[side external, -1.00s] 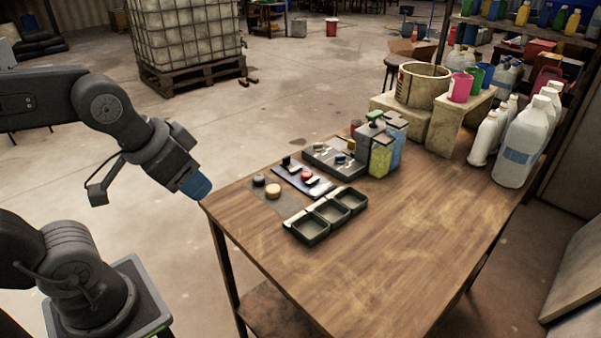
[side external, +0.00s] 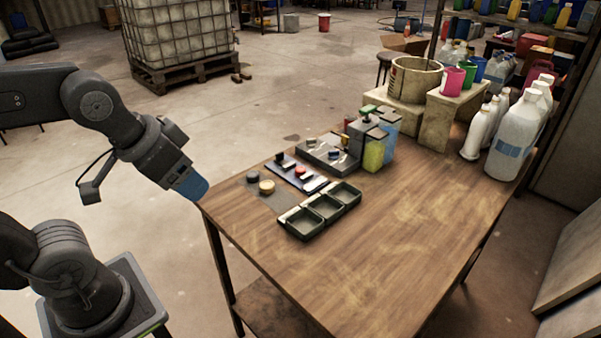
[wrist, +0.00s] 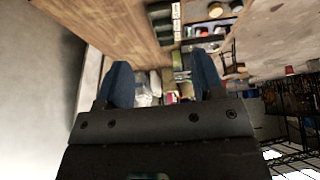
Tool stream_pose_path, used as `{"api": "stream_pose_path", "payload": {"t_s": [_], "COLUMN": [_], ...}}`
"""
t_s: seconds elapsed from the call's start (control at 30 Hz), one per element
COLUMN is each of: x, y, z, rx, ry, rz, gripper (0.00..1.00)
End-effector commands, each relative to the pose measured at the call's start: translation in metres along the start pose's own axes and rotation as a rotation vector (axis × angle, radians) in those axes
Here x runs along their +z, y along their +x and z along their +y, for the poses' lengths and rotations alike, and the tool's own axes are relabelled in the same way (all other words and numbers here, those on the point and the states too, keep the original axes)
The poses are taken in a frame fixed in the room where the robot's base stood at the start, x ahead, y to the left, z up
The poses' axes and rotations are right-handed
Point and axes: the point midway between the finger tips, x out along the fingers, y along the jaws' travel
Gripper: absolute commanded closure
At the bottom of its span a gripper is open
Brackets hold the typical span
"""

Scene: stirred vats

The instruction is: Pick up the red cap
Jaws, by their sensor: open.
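The red cap (side external: 300,170) is a small round piece on a dark tray (side external: 316,186), among small black and white pieces. My gripper (side external: 190,187) has blue fingers and is left of the table's near-left corner, well apart from the cap. In the wrist view my gripper (wrist: 162,75) is open, with nothing between the fingers that it holds.
A tan cap (side external: 267,187) and a dark cap (side external: 253,177) sit on a grey mat. A three-compartment black tray (side external: 303,228) is in front. Bottles with yellow (side external: 373,155) and blue liquid stand behind. The table's right front (side external: 390,240) is clear.

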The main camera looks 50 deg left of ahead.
Motion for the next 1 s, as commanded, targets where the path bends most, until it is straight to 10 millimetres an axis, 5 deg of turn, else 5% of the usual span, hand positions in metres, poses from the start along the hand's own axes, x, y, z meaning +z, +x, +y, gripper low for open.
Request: {"api": "stream_pose_path", "payload": {"t_s": [0.23, 0.37, 0.67, 1.0], "x": [-0.001, -0.018, -0.127, -0.238], "y": [0.0, -0.002, 0.013, 0.094], "z": [0.0, -0.002, -0.023, -0.068], "rx": [0.0, -0.004, 0.005, 0.1], "ry": [0.003, 0.05, 0.414, 0.87], "rz": [-0.001, -0.018, -0.145, -0.287], "gripper": [0.36, 0.36, 0.36, 0.36]}}
